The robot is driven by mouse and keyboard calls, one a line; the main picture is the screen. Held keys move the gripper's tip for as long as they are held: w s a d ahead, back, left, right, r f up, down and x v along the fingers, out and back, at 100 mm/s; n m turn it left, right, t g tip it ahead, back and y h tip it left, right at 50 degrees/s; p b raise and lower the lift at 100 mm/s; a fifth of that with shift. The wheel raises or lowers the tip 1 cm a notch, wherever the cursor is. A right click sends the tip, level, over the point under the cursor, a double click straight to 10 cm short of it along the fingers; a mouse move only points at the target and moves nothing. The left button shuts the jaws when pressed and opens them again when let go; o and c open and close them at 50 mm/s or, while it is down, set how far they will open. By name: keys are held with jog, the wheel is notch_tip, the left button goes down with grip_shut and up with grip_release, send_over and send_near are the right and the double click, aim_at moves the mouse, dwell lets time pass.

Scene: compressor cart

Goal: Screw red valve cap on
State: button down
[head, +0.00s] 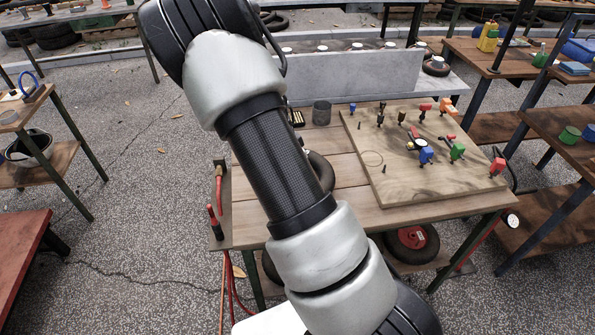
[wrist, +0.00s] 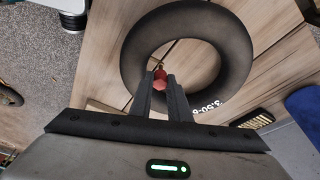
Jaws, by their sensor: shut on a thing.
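My gripper (wrist: 160,80) is shut on the red valve cap (wrist: 159,86), which sits between its two dark fingertips in the wrist view. A small brass-coloured piece, apparently the valve stem (wrist: 161,71), shows just beyond the cap at the inner edge of the black inner tube (wrist: 237,55). Whether the cap touches the stem or its thread I cannot tell. The tube lies flat on the wooden cart top. In the head view my arm hides the gripper, the cap and most of the tube (head: 322,173).
A wooden board (head: 400,180) with several coloured fittings lies on the cart (head: 349,199) to the right of the tube. A dark cup (head: 321,112) stands behind the tube. A red-handled tool (head: 212,219) is at the cart's left edge. Other benches stand around.

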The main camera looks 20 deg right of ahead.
jog(key=shift+w+r+m+g+p, duration=0.1)
jog(key=shift+m+g+p, duration=0.2)
jog(key=shift+m+p, duration=0.45)
jog(key=shift+m, duration=0.85)
jog(key=shift+w+m+g+p, duration=0.1)
jog(key=shift+m+g+p, duration=0.4)
jog(key=shift+m, duration=1.1)
jog(key=m+g, duration=0.1)
jog(key=m, duration=0.2)
jog(key=shift+w+d+y+p, duration=0.1)
jog(key=shift+d+y+p, duration=0.05)
jog(key=shift+y+p, duration=0.15)
